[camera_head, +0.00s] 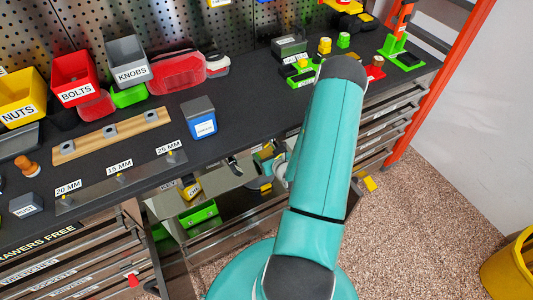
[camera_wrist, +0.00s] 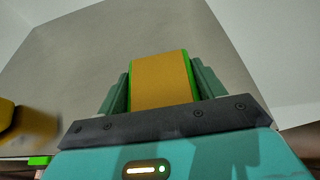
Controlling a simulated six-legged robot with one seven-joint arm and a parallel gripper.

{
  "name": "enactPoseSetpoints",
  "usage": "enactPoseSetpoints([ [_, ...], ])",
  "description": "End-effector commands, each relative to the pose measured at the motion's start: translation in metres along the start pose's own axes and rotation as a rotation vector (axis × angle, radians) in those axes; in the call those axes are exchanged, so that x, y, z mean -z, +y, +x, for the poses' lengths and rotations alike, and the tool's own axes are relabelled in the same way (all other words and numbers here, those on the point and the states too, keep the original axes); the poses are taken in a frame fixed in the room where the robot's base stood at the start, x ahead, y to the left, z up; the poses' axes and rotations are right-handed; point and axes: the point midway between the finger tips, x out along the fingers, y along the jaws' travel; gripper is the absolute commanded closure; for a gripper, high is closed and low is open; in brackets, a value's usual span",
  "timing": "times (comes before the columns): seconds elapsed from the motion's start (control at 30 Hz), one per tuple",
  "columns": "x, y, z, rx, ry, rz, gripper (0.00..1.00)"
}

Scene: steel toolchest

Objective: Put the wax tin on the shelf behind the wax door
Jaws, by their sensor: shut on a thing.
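My gripper (camera_wrist: 160,85) is shut on a block-like thing with an orange-yellow face and green edges, which I take to be the wax tin (camera_wrist: 160,80). Its label does not show. The two dark green fingers press on its left and right sides. In the head view my teal arm reaches down past the bench's front edge, and my gripper (camera_head: 272,168) is small and partly hidden there, beside the open compartment under the bench top. A flat grey panel (camera_wrist: 130,35) fills the wrist view beyond the tin. I cannot tell whether it is the wax door or the shelf.
Under the bench, a yellow item (camera_head: 190,188) and a green bin (camera_head: 201,213) stand left of my gripper. A blurred yellow thing (camera_wrist: 8,122) is at the wrist view's left edge. The black bench top (camera_head: 245,105) above holds bins and a blue-fronted box (camera_head: 201,122).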

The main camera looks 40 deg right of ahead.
Motion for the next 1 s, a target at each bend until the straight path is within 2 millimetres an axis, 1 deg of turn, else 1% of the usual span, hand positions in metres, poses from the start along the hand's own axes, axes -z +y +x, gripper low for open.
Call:
enactPoseSetpoints([
  [0.03, 0.001, 0.000, 0.001, 0.000, 0.000, 0.000, 0.30],
  [0.13, 0.001, 0.000, 0.000, 0.000, 0.000, 0.000, 0.10],
  [0.47, -0.001, 0.000, 0.000, 0.000, 0.000, 0.000, 0.10],
  [0.53, -0.003, 0.000, -0.004, 0.000, 0.000, 0.000, 0.10],
  [0.67, -0.002, 0.000, -0.022, 0.001, 0.002, 0.000, 0.10],
  [0.9, -0.002, 0.000, -0.075, 0.002, 0.002, 0.001, 0.10],
  [1.0, -0.002, -0.001, -0.095, 0.003, 0.001, 0.000, 0.10],
])
